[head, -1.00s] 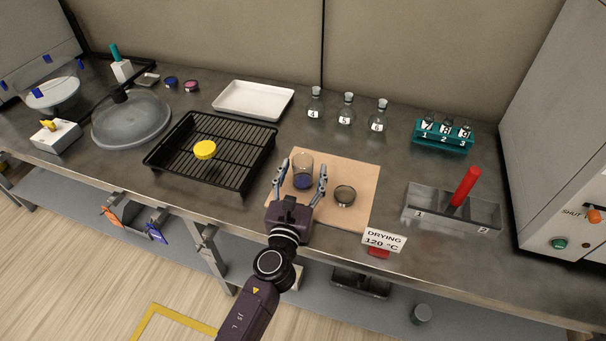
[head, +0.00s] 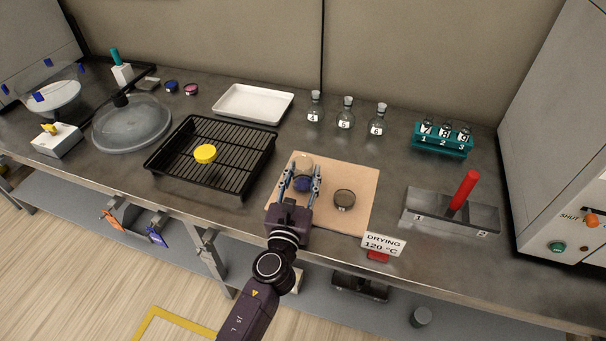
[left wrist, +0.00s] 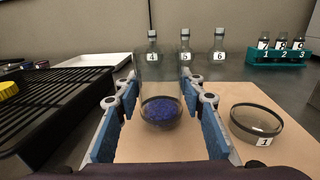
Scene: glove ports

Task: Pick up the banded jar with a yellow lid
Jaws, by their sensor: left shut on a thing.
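A clear glass jar (head: 304,182) with blue granules in its bottom stands on the tan board (head: 352,178). It also shows in the left wrist view (left wrist: 160,108), upright, with no yellow lid visible on it; I cannot make out a clear band. My left gripper (head: 301,177) is shut on this jar, one finger on each side; its blue-padded fingers also show in the left wrist view (left wrist: 161,125). A yellow lid-like disc (head: 205,153) lies on the black wire rack (head: 243,150), to the left of the gripper. My right gripper is not in view.
A shallow round dish (head: 344,200) labelled 1 sits close right of the jar. Several numbered flasks (head: 345,115) stand behind the board. A white tray (head: 253,103) lies at the back, and a grey holder with a red handle (head: 465,190) stands right.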

